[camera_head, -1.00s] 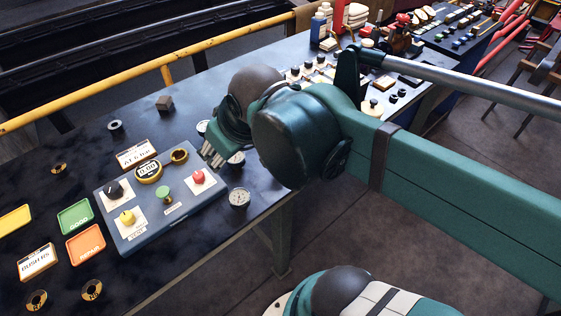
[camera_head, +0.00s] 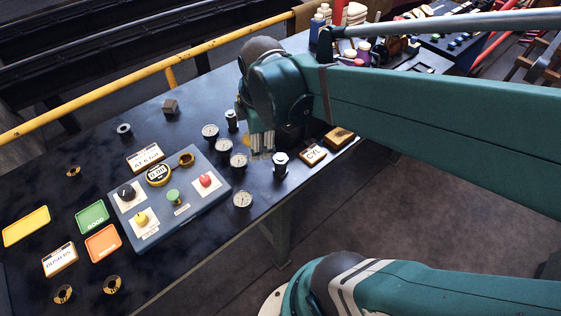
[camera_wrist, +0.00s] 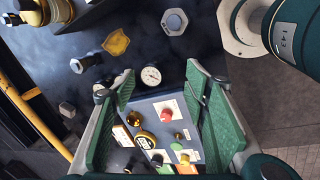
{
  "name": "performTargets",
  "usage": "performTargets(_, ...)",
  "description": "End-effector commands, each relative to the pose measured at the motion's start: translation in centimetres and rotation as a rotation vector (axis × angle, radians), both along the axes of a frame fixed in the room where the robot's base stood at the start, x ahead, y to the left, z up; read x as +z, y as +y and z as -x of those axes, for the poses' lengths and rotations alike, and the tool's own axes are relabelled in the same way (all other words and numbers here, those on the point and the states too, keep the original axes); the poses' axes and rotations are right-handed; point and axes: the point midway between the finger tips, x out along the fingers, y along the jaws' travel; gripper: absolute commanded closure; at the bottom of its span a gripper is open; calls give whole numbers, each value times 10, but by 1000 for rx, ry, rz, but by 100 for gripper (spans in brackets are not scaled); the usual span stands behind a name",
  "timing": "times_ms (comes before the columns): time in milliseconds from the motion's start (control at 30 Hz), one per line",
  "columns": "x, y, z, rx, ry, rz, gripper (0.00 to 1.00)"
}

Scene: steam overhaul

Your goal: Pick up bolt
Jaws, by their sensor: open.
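My gripper (camera_head: 262,148) is open and empty above the bench in the head view, pointing down. In the wrist view its green fingers (camera_wrist: 160,82) are spread, with a white dial gauge (camera_wrist: 151,76) and the console showing between them. An upright silver hex-headed piece that looks like a bolt (camera_head: 280,164) stands just right of the fingertips. A hex-topped piece, apparently the same one, shows at the top of the wrist view (camera_wrist: 174,21), outside the fingers. A second, slimmer bolt-like piece (camera_head: 231,120) stands left of the gripper. I cannot tell which is meant.
The blue control console (camera_head: 210,195) with knobs and buttons lies to the left. A yellow rail (camera_head: 180,62) runs behind the bench (camera_head: 185,128).

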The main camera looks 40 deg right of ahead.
Motion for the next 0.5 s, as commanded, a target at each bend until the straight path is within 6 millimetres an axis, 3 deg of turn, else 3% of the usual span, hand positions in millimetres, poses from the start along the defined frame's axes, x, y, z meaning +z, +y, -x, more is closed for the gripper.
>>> performTargets(500, 2, -48, 16, 546, 194, 53, 55)
